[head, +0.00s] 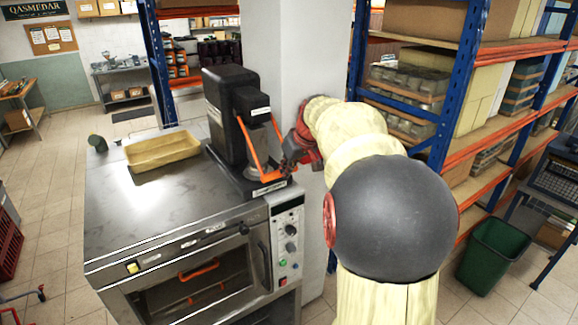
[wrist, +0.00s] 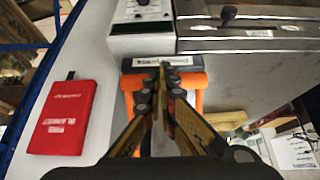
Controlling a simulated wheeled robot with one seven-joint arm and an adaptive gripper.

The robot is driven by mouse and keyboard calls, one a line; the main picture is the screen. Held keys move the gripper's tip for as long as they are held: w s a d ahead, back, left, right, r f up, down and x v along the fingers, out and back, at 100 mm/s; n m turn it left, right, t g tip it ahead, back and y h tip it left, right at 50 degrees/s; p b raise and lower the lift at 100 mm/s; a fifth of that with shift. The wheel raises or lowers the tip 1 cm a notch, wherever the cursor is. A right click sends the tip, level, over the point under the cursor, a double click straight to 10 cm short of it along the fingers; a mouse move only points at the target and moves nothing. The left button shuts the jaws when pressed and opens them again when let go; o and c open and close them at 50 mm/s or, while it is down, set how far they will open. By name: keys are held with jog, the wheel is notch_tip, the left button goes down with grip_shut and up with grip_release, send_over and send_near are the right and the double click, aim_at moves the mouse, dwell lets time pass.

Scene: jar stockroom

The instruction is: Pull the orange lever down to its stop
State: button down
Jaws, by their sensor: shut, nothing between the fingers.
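The orange lever (head: 249,145) is a U-shaped bar on the front of a black machine (head: 228,115) on the steel counter. In the head view its arms slope down and its lower end is near the machine's base. My gripper (head: 289,160) is at the lever's right side, partly hidden by its own wrist. In the wrist view the orange lever (wrist: 196,84) shows on both sides of my gripper (wrist: 163,72). The fingers are together with nothing held and cover the middle of the lever. I cannot tell whether they touch it.
A tan tray (head: 162,150) and a dark cup (head: 97,143) are on the counter. A white pillar (head: 290,62) stands close behind my arm, with a red case (wrist: 62,117) on it. A blue-orange shelf (head: 455,90) and green bin (head: 493,255) are to the right.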

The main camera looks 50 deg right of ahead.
jog(key=w+f+t+b, duration=0.2)
jog(key=w+f+b, duration=0.2)
jog(key=b, duration=0.8)
notch_tip(320, 180, down, 2)
jog(key=shift+d+f, duration=0.2)
jog(key=shift+d, duration=0.25)
jog(key=shift+w+r, duration=0.1)
jog(key=shift+r, duration=0.15)
